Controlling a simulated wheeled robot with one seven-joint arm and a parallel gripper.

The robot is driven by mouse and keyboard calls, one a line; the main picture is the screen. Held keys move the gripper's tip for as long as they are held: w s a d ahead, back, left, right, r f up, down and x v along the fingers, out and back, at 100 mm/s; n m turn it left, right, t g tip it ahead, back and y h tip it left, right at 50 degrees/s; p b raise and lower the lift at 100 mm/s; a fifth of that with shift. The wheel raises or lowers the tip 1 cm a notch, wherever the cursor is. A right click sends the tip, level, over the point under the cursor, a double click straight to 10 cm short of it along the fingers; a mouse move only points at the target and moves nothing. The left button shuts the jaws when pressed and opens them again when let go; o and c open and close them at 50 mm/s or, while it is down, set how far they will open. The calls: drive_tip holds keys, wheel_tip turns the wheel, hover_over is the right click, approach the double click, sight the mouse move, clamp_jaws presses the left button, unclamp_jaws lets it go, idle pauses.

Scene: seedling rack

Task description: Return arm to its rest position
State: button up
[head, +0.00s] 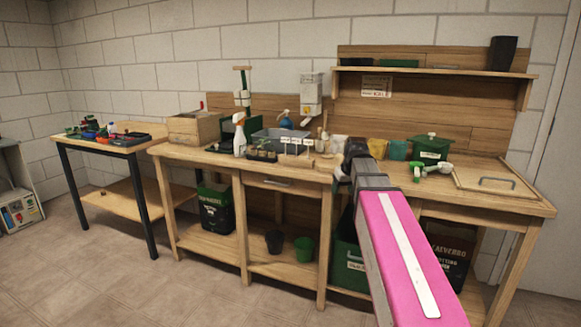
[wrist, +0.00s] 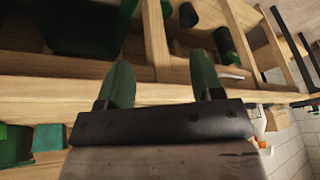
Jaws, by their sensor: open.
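My gripper (wrist: 162,78) shows in the wrist view with its two green fingers spread apart. Nothing is between them; bench wood shows behind. In the head view my pink arm reaches up from the lower right. Its dark end (head: 352,158) lies in front of the wooden workbench (head: 290,172), overlapping the front edge of its top. I cannot tell how much clearance there is between them. The fingers are hard to make out in the head view.
On the bench stand a spray bottle (head: 239,135), a grey bin (head: 280,140), a wooden crate (head: 194,128) and a green pot (head: 431,148). A shelf (head: 440,71) rises behind. Open floor (head: 150,270) lies in front on the left.

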drive_tip(key=s+f+m+g, duration=0.1)
drive_tip(key=s+f, duration=0.9)
drive_tip(key=f, duration=0.4)
drive_tip(key=s+a+f+m+g+h, duration=0.1)
drive_tip(key=s+f+g, duration=0.1)
drive_tip(key=s+f, duration=0.8)
wheel_tip(320, 180, down, 4)
drive_tip(key=shift+f+m+g+h, duration=0.1)
drive_tip(key=shift+m+g+h, duration=0.2)
drive_tip(key=shift+m, duration=0.1)
